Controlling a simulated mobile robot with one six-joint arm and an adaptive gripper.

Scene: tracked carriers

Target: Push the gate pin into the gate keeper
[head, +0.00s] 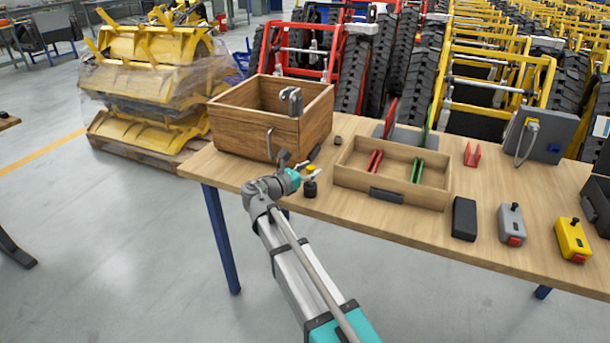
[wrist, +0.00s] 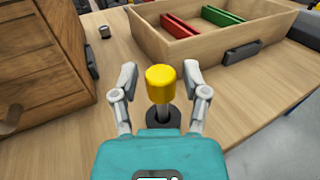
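The gate pin appears to be the piece with a yellow cylindrical cap (head: 310,169) near the table's front edge; the cap also shows in the wrist view (wrist: 161,84). Below the cap is a dark stem on a round black base (head: 310,189), which looks like the gate keeper and is partly hidden in the wrist view (wrist: 158,117). How deep the stem sits cannot be told. My gripper (head: 296,161) is beside the cap. In the wrist view its fingers (wrist: 161,78) are open, one on each side of the cap, with gaps visible.
A wooden box (head: 238,126) stands close on the left. A wooden tray (head: 347,177) with red and green pieces lies to the right. A small dark round part (head: 338,140) lies behind. Black, grey and yellow handheld units stand farther right.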

